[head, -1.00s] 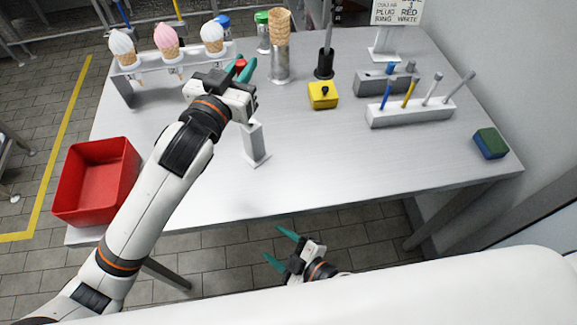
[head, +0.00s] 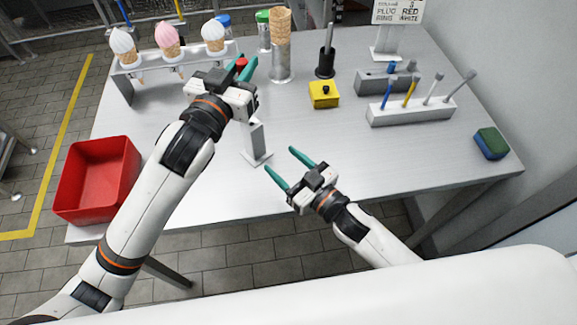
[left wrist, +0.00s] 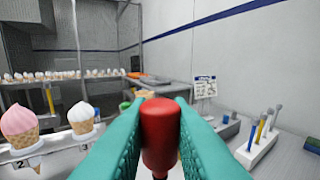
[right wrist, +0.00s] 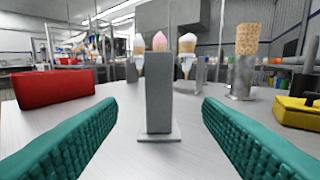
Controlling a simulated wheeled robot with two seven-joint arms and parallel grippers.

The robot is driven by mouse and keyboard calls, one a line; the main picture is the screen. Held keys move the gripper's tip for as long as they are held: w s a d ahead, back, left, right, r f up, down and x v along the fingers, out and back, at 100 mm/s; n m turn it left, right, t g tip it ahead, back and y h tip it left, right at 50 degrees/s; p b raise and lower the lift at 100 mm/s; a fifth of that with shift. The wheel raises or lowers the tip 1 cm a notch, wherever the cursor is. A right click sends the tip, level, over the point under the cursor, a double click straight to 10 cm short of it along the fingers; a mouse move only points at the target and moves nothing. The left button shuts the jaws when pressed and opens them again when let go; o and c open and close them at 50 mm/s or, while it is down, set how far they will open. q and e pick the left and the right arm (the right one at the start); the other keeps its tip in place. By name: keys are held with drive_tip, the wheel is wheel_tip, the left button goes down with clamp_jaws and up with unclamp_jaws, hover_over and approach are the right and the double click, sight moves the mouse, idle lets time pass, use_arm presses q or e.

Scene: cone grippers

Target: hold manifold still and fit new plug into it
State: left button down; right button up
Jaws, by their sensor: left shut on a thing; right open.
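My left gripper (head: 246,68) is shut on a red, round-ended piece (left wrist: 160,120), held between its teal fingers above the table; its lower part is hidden. A grey upright post on a flat base (head: 256,142) stands just below and right of the left gripper. A low grey block with a blue peg (head: 372,84) sits at the back right; I cannot tell which piece is the manifold. A pale rack (head: 410,115) before it holds blue, yellow and whitish sticks. My right gripper (head: 279,160) is open and empty, its fingers pointing at the post (right wrist: 158,95) from the front.
A red bin (head: 97,180) is at the left. Ice cream cones in a holder (head: 172,68), a tall cone stack (head: 281,40), a yellow block (head: 323,95) and a sign (head: 398,12) stand farther back. A green-blue sponge (head: 490,143) is near the right edge. The front right tabletop is clear.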

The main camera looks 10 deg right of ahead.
sight(260, 141)
drive_tip(key=x, duration=1.1)
drive_tip(key=shift+a, duration=0.15)
clamp_jaws()
drive_tip(key=shift+n+g+y, duration=0.6)
drive_tip(key=shift+n+y, duration=0.1)
drive_tip(key=shift+y, duration=0.1)
drive_tip(key=shift+g+y, duration=0.3)
